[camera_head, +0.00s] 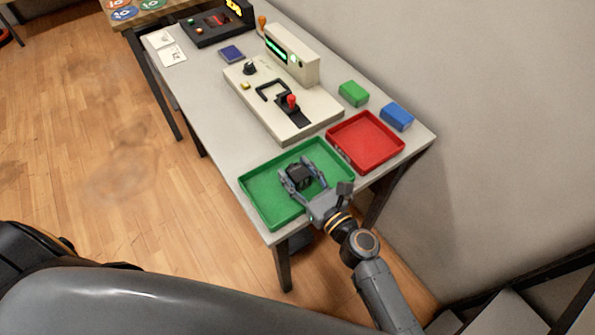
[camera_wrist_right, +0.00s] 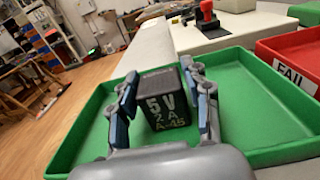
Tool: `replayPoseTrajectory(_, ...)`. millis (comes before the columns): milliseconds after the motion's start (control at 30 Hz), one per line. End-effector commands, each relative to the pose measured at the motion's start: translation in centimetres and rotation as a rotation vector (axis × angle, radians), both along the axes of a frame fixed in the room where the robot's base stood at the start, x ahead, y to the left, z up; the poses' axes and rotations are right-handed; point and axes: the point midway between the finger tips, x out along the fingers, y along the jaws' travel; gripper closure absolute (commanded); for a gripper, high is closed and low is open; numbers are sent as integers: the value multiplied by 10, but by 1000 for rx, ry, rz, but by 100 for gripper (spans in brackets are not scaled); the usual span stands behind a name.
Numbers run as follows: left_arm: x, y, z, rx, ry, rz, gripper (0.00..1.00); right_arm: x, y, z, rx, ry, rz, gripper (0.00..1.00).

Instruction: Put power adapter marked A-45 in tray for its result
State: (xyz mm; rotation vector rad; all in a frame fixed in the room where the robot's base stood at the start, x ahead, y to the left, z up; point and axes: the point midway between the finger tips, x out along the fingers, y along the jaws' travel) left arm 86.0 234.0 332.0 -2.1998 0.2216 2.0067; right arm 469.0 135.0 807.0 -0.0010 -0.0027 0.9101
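The power adapter is a small black block (camera_wrist_right: 165,98) marked 5 V, 2 A, A-45 in the right wrist view. In the head view it shows as a dark block (camera_head: 298,176) inside the outline of the green tray (camera_head: 259,190). My right gripper (camera_head: 301,173) reaches over the tray's near edge. Its fingers stand on both sides of the adapter and look shut on it. I cannot tell whether the adapter touches the tray floor. The red tray (camera_head: 341,147), labelled FAIL in the right wrist view (camera_wrist_right: 290,73), stands beside the green one. My left gripper is not in view.
A beige test device (camera_head: 318,115) with a red lever stands behind the trays. A green block (camera_head: 353,93) and a blue block (camera_head: 397,116) lie near the wall. A dark blue piece (camera_head: 231,53), white cards (camera_head: 172,54) and a black device (camera_head: 212,27) are farther back.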

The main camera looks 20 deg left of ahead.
Motion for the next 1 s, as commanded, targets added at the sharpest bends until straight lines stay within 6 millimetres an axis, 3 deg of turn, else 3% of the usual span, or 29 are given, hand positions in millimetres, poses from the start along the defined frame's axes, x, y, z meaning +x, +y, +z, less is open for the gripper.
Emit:
replayPoseTrajectory(433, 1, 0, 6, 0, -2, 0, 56, -1, -1, 5, -2, 1, 0, 37)
replayPoseTrajectory(1000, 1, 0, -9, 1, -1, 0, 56, -67, -85, 1, 0, 3, 0, 37)
